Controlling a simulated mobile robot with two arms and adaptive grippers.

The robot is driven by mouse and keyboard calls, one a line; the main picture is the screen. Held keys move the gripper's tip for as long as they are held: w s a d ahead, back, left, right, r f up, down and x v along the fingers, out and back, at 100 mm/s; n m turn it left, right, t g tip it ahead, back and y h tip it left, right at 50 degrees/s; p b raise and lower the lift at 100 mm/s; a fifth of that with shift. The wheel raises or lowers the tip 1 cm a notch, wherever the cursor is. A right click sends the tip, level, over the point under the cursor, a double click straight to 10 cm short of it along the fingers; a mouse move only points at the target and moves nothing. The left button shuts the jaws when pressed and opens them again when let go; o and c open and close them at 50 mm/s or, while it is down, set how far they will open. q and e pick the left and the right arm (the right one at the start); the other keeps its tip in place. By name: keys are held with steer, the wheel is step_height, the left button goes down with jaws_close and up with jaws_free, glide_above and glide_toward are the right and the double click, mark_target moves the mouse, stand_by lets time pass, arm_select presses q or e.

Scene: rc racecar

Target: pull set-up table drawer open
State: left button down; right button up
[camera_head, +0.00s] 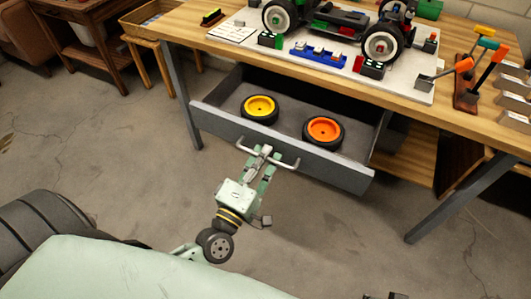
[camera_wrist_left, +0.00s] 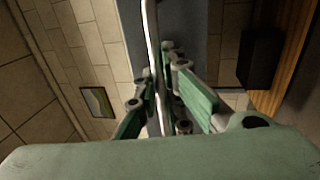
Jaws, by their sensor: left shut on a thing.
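The set-up table (camera_head: 458,112) has a wooden top and grey metal legs. Its grey drawer (camera_head: 330,171) stands open below the top in the head view. A yellow-rimmed wheel (camera_head: 260,109) and an orange-rimmed wheel (camera_head: 323,131) lie inside it. A pale bar handle (camera_head: 285,164) runs along the drawer front. My left gripper (camera_head: 262,156) is shut on the handle near its middle. The left wrist view shows the fingers (camera_wrist_left: 160,92) on both sides of the handle bar (camera_wrist_left: 152,45).
On the table top are an RC car (camera_head: 330,22) on a white board, small coloured parts, and several coloured-handled tools (camera_head: 480,55) at the right. A wooden stool (camera_head: 150,45) stands left of the table.

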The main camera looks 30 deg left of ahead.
arm_select(q)
steer(key=c, duration=2.1)
jaws_free()
steer(key=shift+s, duration=0.1)
steer(key=s, duration=0.4)
steer(key=s+f, duration=0.1)
steer(key=s, duration=0.2)
steer(key=s+f, duration=0.1)
steer(key=s, duration=0.3)
steer(key=shift+s+a+f, duration=0.15)
steer(key=shift+s+a, duration=0.05)
steer(key=shift+s, duration=0.1)
